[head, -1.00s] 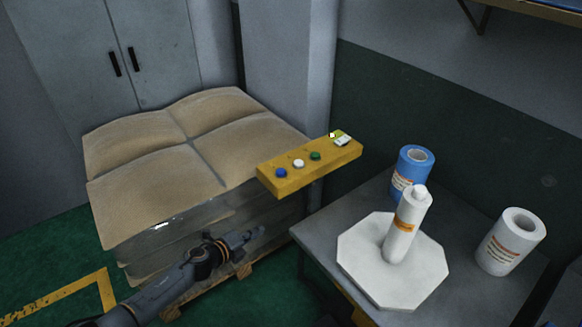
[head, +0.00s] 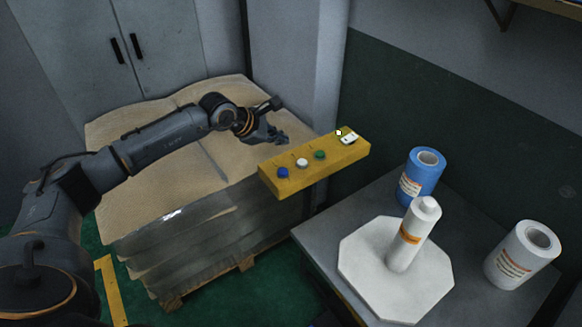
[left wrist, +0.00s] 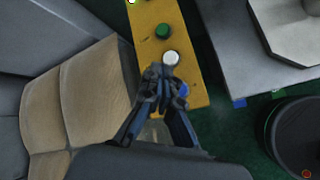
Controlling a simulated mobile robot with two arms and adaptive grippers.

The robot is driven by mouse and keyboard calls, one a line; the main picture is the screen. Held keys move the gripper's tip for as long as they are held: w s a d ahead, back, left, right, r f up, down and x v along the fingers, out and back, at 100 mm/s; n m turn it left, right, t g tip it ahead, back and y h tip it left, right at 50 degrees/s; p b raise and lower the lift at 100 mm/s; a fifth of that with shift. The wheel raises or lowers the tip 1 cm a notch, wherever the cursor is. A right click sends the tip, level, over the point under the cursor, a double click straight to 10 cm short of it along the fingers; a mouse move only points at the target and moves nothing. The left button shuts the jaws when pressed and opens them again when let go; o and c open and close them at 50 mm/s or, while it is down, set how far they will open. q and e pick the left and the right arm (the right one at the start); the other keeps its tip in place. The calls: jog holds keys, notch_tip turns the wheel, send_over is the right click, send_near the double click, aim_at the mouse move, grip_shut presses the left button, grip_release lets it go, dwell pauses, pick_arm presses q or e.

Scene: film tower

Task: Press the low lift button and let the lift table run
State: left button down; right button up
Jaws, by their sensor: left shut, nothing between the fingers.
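A yellow button bar (head: 335,163) carries a blue button (head: 283,173), a white button (head: 302,163) and a green button (head: 319,154) in a row. No label tells me which is the low one. My left gripper (head: 281,138) is shut and empty, above the stacked sacks and just behind the bar. In the left wrist view its fingertips (left wrist: 163,72) show over the bar, close to the white button (left wrist: 171,57) and partly covering the blue button (left wrist: 184,90). I see no contact with a button. My right gripper is out of view.
Wrapped sacks (head: 165,190) stand on a pallet left of the bar. A grey table (head: 322,238) at the right holds a white octagonal base (head: 380,285) with an upright white roll (head: 410,240), a blue roll (head: 420,177) and another white roll (head: 520,257).

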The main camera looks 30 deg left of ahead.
pick_arm(q)
jog(key=shift+a, duration=0.1)
dwell(0.3)
jog(key=b, duration=0.5)
send_over(280, 172)
notch_tip(280, 172, down, 8)
jog(key=shift+r, duration=0.2)
jog(key=shift+f+b, duration=0.3)
jog(key=shift+f, duration=0.3)
dwell(0.5)
jog(key=shift+f+b, duration=0.4)
jog(key=shift+b, duration=0.15)
